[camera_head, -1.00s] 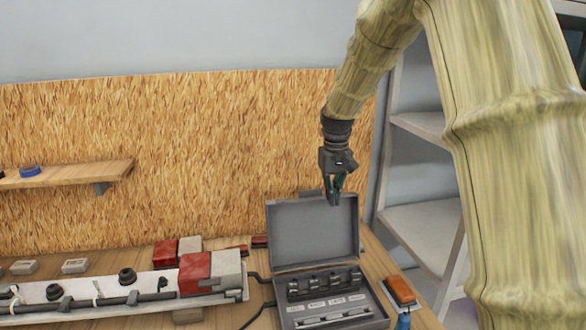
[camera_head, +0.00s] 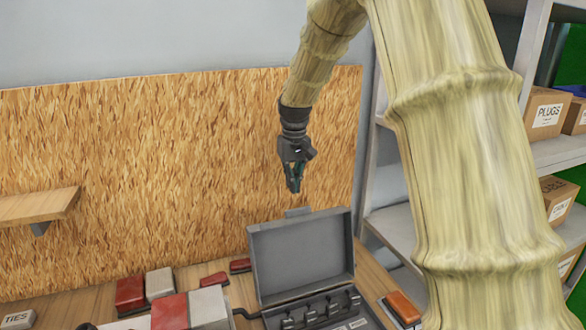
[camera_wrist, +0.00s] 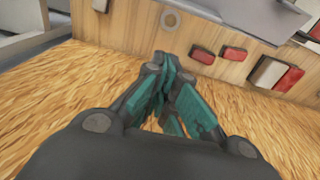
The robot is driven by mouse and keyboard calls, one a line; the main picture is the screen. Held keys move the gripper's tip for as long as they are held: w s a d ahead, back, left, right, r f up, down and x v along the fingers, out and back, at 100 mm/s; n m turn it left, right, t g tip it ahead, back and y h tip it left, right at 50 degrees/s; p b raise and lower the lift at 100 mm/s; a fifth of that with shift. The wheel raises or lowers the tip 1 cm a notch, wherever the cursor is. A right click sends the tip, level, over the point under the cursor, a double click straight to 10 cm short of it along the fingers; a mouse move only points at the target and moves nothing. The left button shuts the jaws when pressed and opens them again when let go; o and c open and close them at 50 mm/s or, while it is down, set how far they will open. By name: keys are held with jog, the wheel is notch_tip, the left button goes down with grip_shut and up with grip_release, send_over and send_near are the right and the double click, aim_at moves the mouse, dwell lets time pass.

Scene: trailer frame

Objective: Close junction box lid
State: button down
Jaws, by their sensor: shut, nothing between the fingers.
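The grey junction box (camera_head: 370,318) stands on the workbench at the bottom of the head view, partly cut off by the frame edge. Its lid (camera_head: 302,254) is raised and stands open, leaning back a little, with a tab (camera_head: 297,212) at its top edge. My gripper (camera_head: 294,188) points down above the lid's top edge, apart from it. The fingers are shut and empty. In the wrist view the teal fingertips (camera_wrist: 172,95) meet, and part of a grey panel (camera_wrist: 235,18), probably the lid, shows at the top.
Red and grey blocks (camera_head: 130,293) lie left of the box, and an orange-topped item (camera_head: 403,307) lies right of it. A chipboard panel (camera_head: 150,170) stands behind. Shelves with cardboard boxes (camera_head: 545,114) are at right. A small wall shelf (camera_head: 35,207) is at left.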

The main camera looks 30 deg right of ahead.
jog(key=s+f+p, duration=0.1)
jog(key=s+a+f+p, duration=0.1)
jog(key=s+f+p, duration=0.1)
jog(key=shift+s+f, duration=0.15)
jog(key=shift+s, duration=0.1)
dwell(0.4)
jog(key=shift+w, duration=0.1)
